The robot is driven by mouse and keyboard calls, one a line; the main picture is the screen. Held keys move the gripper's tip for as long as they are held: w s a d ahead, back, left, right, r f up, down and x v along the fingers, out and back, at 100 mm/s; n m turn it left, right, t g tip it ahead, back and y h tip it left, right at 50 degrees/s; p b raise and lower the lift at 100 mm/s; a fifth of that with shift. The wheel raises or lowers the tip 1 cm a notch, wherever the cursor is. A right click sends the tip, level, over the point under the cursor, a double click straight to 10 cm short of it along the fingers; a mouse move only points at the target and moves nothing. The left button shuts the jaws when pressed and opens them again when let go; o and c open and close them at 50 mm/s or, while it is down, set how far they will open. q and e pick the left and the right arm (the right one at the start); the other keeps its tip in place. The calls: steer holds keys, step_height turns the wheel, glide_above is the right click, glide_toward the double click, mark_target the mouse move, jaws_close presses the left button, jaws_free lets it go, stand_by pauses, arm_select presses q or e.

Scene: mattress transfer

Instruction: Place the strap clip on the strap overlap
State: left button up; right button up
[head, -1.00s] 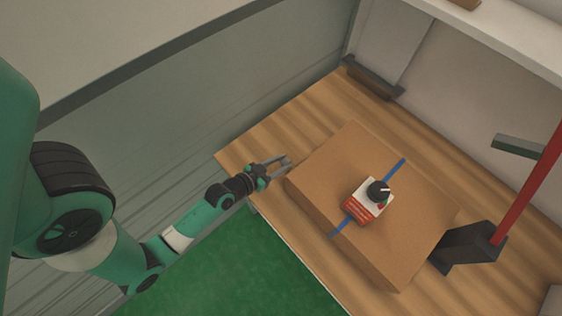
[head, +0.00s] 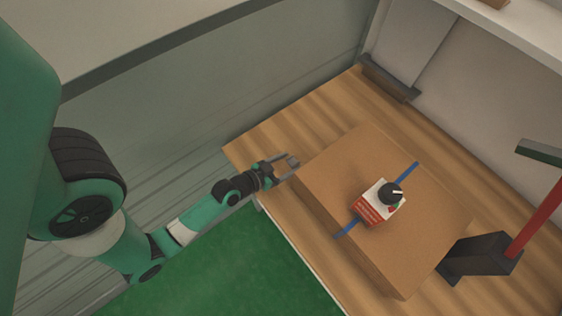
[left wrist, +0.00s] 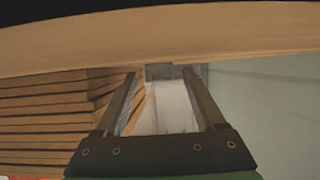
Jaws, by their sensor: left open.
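A blue strap (head: 407,172) runs across the top of a brown cardboard box (head: 345,160). A white and red device (head: 378,203) with a black knob sits on the strap's middle and covers part of it. My left gripper (head: 291,162) is open beside the box's left corner, above the table's left part. In the left wrist view, a small grey block (left wrist: 159,71) shows between the open fingertips; I cannot tell whether it is the strap clip or whether the fingers touch it. The strap overlap cannot be made out. My right gripper is not in view.
The box lies on a wooden table (head: 300,125). A black block with a red post (head: 535,220) stands at the box's right. A dark bracket (head: 389,78) is at the back wall. Free table room lies behind and left of the box. The floor is green (head: 240,265).

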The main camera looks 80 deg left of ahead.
arm_select(q)
steer(key=b+v, duration=0.2)
steer(key=v, duration=0.8)
steer(key=shift+s+b, duration=0.35)
steer(key=shift+s, duration=0.05)
steer(key=shift+s+d+r+b, duration=0.35)
steer(key=shift+s+r, duration=0.1)
steer(key=shift+r, duration=0.1)
